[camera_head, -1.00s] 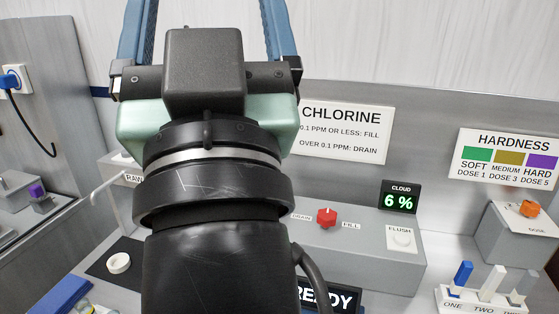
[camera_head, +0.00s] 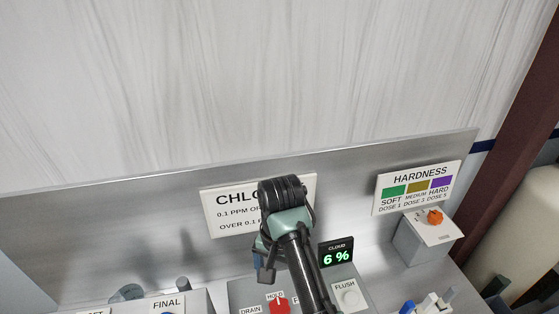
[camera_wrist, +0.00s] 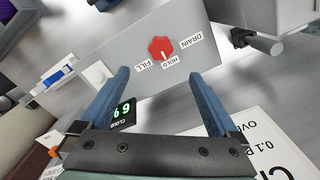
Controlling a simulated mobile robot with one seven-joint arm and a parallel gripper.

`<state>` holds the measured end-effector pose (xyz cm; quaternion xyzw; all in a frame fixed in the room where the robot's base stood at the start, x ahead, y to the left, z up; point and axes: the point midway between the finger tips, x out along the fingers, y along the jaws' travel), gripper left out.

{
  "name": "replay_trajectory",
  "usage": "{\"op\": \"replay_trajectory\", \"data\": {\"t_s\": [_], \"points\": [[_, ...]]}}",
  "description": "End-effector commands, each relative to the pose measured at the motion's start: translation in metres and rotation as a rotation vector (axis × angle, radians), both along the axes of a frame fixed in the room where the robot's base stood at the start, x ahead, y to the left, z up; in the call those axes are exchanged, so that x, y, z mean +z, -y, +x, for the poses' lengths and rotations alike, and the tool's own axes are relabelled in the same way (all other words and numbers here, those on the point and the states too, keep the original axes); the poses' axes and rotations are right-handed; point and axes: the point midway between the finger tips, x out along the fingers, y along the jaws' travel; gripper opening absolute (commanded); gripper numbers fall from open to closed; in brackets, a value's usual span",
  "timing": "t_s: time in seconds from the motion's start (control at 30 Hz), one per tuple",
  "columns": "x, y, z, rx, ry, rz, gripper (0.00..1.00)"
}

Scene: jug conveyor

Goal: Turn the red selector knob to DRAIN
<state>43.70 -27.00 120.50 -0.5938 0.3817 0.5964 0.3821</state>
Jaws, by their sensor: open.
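The red selector knob (camera_wrist: 161,49) sits on the grey panel (camera_wrist: 128,32), its white mark pointing at HOLD, between the FILL and DRAIN labels. In the head view the same knob (camera_head: 279,304) shows at the bottom edge, partly beside my arm. My gripper (camera_wrist: 162,73) is open and empty. In the wrist view its two blue fingers lie either side of the knob's line, with the knob beyond the tips and apart from them.
The chlorine sign (camera_head: 222,215) is partly hidden by my arm. A hardness box with an orange knob (camera_head: 435,216) stands farther right.

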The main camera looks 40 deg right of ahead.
Motion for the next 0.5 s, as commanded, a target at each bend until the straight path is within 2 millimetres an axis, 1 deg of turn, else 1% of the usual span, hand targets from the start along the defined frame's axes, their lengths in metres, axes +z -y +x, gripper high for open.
{"op": "replay_trajectory", "data": {"t_s": [0.03,0.47,0.5], "points": [[-0.008,0.0,-0.001,-0.001,-0.003,0.002,0.96],[-0.066,-0.001,0.0,0.001,0.0,0.0,0.96],[-0.074,0.0,0.0,0.0,-0.001,0.0,0.96]]}}
